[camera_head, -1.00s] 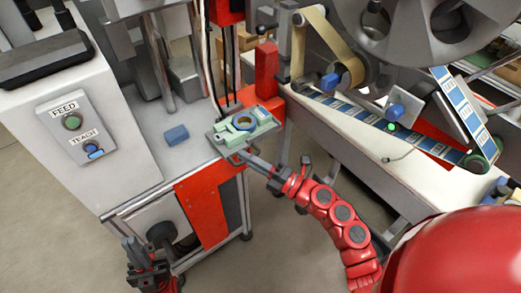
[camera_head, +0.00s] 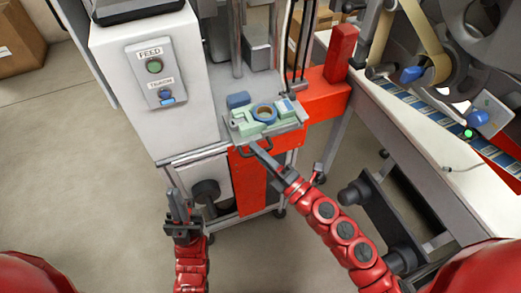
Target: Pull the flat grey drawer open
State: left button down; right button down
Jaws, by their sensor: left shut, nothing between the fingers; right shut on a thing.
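The flat grey drawer (camera_head: 295,127) is a thin plate at the front edge of the grey machine top, with a pale green fixture (camera_head: 247,127) on it. A blue-rimmed ring (camera_head: 264,113) sits in the fixture. A dark handle (camera_head: 297,148) runs along the drawer's front. My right gripper (camera_head: 258,149) reaches up from the lower right and is shut at the left part of this handle; its fingertips partly hide the grip. My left gripper (camera_head: 179,203) is shut and empty, pointing up, below and left of the drawer, in front of the machine's lower part.
A blue block (camera_head: 238,99) lies just behind the drawer. A white cabinet with a FEED button panel (camera_head: 155,72) stands to the left. A red post (camera_head: 340,52) and the label conveyor (camera_head: 415,115) are to the right. Floor is free at the lower left.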

jog(key=c, duration=0.9)
grip_release()
jog(key=shift+d, duration=0.1)
jog(key=p+v, duration=0.1)
jog(key=v, duration=1.6)
jog(key=shift+s+f+p, duration=0.1)
jog(key=shift+s+p, duration=0.1)
jog(key=shift+p, duration=0.15)
